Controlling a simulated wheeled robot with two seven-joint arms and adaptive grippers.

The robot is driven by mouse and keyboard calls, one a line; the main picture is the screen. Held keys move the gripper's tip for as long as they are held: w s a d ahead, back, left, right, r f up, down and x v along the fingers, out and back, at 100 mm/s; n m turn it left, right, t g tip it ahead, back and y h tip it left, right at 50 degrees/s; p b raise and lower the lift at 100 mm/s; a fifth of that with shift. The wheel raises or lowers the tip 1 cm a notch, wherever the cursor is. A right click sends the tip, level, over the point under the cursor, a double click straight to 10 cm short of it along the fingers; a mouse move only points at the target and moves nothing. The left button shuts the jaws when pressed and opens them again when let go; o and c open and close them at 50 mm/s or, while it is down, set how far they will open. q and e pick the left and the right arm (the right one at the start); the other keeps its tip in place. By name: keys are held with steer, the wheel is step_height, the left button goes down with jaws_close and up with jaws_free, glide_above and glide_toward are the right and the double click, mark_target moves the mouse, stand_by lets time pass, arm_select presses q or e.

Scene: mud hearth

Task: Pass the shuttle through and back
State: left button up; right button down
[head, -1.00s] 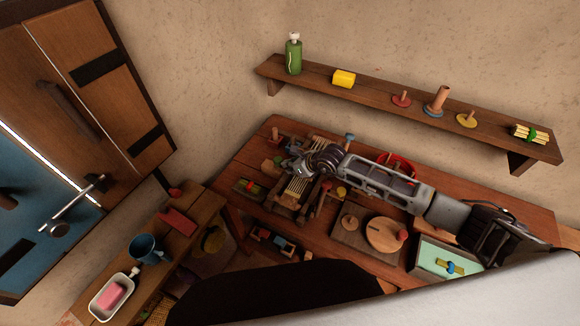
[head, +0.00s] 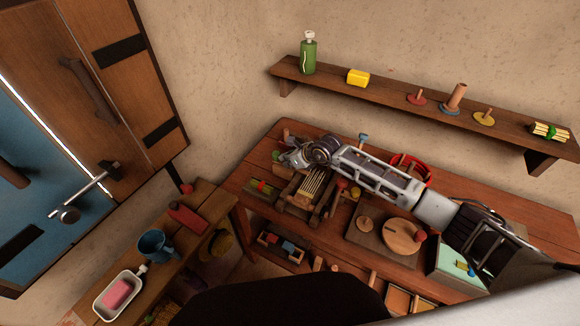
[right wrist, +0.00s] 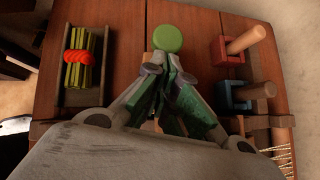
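A small wooden loom (head: 311,187) with cream warp threads sits on the table. The threads also show at the lower right of the right wrist view (right wrist: 284,158). My right gripper (head: 283,157) is at the loom's far left side, above the table. In the right wrist view my right gripper's green-padded fingers (right wrist: 167,70) lean close together, just short of a round green disc (right wrist: 168,38). I cannot tell whether anything is between them. I cannot pick out the shuttle for certain. My left gripper is not in view.
Red (right wrist: 226,52) and blue (right wrist: 233,95) blocks with wooden pegs stand right of my fingers. A tray with tied green sticks (right wrist: 83,75) lies left. A board with a round wooden disc (head: 402,235) sits right of the loom. A wall shelf (head: 400,98) runs behind the table.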

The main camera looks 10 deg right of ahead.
mark_target(278, 156)
steer(key=shift+w+a+f+b, duration=0.1)
steer(key=shift+w+a+b, duration=0.75)
steer(key=shift+a, duration=0.35)
steer(key=shift+w+a, duration=0.15)
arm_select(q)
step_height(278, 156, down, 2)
arm_select(e)
steer(key=shift+a+r, duration=0.1)
steer(key=shift+r, duration=0.15)
steer(key=shift+r, duration=0.1)
